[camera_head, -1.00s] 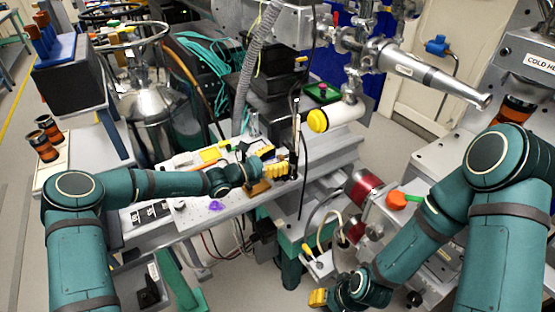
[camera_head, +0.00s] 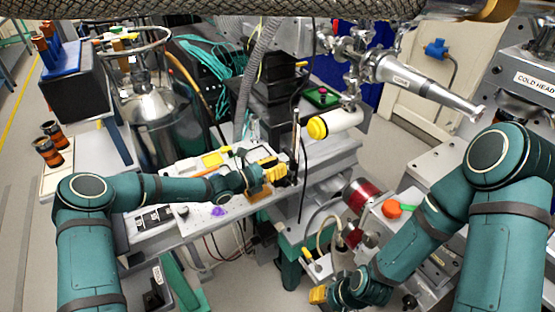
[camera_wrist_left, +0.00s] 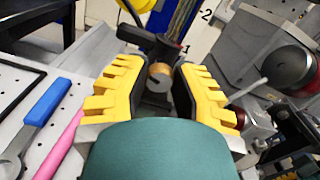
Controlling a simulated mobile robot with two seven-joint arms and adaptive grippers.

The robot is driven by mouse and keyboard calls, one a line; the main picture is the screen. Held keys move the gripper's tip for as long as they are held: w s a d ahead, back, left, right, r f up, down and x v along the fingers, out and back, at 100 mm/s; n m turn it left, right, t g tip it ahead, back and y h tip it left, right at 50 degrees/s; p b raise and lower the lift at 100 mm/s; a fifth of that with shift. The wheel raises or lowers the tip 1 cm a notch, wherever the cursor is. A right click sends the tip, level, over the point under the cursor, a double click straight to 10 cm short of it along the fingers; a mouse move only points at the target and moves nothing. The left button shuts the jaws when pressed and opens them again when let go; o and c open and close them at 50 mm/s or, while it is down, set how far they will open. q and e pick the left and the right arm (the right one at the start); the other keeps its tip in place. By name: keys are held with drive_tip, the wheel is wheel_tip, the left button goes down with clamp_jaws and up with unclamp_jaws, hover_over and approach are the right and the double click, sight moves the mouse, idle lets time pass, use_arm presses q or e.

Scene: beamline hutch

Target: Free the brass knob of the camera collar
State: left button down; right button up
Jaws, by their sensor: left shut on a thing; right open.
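The brass knob (camera_wrist_left: 160,73) is on a black collar (camera_wrist_left: 162,46) marked 1 in the left wrist view. My left gripper (camera_wrist_left: 161,78) has its yellow, dark-padded jaws on either side of the knob and is shut on it. In the head view my left gripper (camera_head: 272,174) is at the dark upright post (camera_head: 294,150) by the bench's right end; the knob is too small to make out there. My right gripper (camera_head: 318,295) is open, low at the bottom centre, well away from the collar.
A white cylinder with a yellow cap (camera_head: 318,128) is just above and right of my left gripper. The perforated bench (camera_head: 195,225) holds tools, including a blue-handled one (camera_wrist_left: 48,101). A red-ended cylinder (camera_head: 360,194) stands to the right. A braided hose (camera_head: 200,10) crosses the top.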

use_arm(q)
drive_tip(key=shift+w+n+p, duration=0.1)
drive_tip(key=shift+n+p, duration=0.55)
drive_tip(key=shift+n, duration=0.65)
drive_tip(key=c, duration=0.7)
unclamp_jaws()
drive_tip(key=shift+d, duration=0.1)
drive_tip(key=shift+c, duration=0.2)
drive_tip(key=v, duration=1.2)
drive_tip(key=shift+o, duration=0.2)
